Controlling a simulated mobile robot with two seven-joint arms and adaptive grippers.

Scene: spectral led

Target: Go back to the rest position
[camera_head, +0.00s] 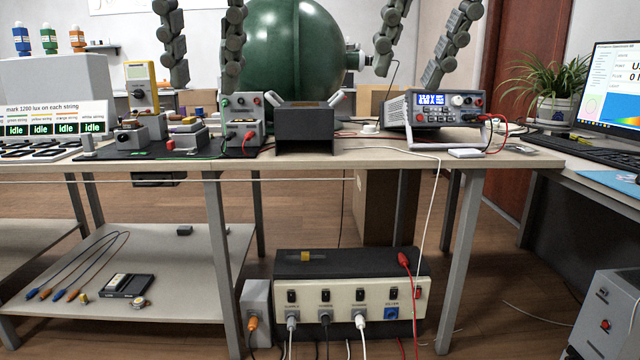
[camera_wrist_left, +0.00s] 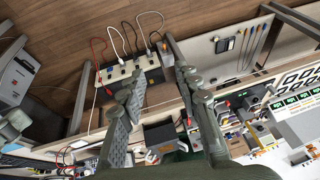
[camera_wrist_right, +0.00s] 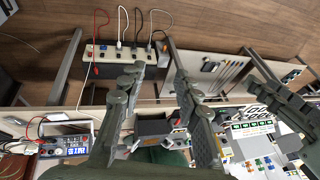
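In the head view my left gripper (camera_head: 203,80) hangs at the top, left of centre, with its two fingers apart and nothing between them. My right gripper (camera_head: 405,75) hangs at the top, right of centre, also with fingers apart and empty. Both are above the workbench (camera_head: 345,158), touching nothing that I can see. The left wrist view shows the left fingers (camera_wrist_left: 153,75) spread wide. The right wrist view shows the right fingers (camera_wrist_right: 158,62) spread too, with another grey finger at the right edge.
A large green sphere (camera_head: 295,45) stands behind and between the grippers. On the bench are a black box (camera_head: 310,130), a power supply (camera_head: 433,108), a yellow meter (camera_head: 141,88) and a row of idle displays (camera_head: 54,128). A power strip box (camera_head: 345,290) is below.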

